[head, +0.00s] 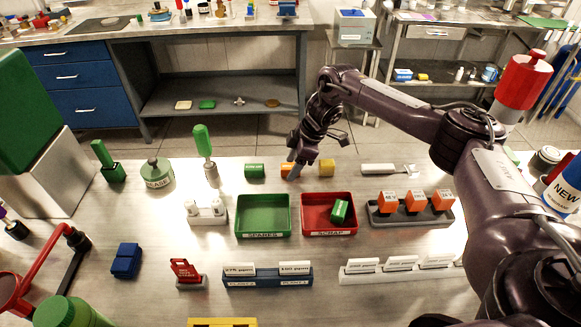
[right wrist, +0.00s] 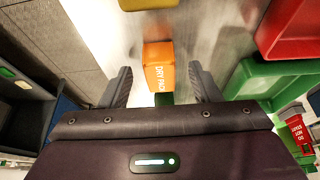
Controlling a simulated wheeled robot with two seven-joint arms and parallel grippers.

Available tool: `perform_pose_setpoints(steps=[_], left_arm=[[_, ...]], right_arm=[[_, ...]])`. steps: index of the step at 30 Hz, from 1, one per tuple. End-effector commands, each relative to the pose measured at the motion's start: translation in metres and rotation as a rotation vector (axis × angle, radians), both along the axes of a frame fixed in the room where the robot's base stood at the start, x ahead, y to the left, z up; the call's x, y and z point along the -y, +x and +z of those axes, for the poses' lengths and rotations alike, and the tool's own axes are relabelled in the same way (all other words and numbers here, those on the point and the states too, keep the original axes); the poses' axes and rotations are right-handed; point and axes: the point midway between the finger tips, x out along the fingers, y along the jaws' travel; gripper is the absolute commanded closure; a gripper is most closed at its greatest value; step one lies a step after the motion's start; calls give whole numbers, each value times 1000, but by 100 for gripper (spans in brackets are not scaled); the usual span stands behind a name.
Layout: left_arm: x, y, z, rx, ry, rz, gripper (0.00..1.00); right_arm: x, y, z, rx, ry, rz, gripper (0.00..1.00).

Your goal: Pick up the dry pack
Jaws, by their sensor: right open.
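The dry pack (head: 286,170) is a small orange block on the table, partly hidden by my right gripper (head: 294,164) in the head view. In the right wrist view the dry pack (right wrist: 158,66) shows its white "DRY PACK" lettering. My right gripper (right wrist: 162,78) is open there, with one finger on each side of the pack and a visible gap to both. The fingers are not closed on it. I cannot tell how far above the table the fingertips are. My left gripper is not in view.
A green block (head: 254,171) and a yellow block (head: 327,168) stand on either side of the dry pack. In front are a green tray (head: 241,216) and a red tray (head: 307,199) holding another green block. A rack with orange blocks (head: 415,202) stands to the right.

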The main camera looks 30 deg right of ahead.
Motion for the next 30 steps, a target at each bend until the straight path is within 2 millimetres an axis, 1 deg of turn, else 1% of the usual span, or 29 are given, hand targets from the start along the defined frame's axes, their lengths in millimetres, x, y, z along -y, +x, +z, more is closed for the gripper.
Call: perform_pose_setpoints(steps=[3,8,19,26,30], left_arm=[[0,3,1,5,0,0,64],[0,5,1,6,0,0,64],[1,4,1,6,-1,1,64],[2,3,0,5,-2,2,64],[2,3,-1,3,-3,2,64]], right_arm=[[-1,1,-3,0,1,0,44],[-1,1,-3,0,1,0,44],[-1,1,-3,1,0,0,92],[-1,1,-2,1,0,0,92],[-1,1,4,3,2,-1,92]])
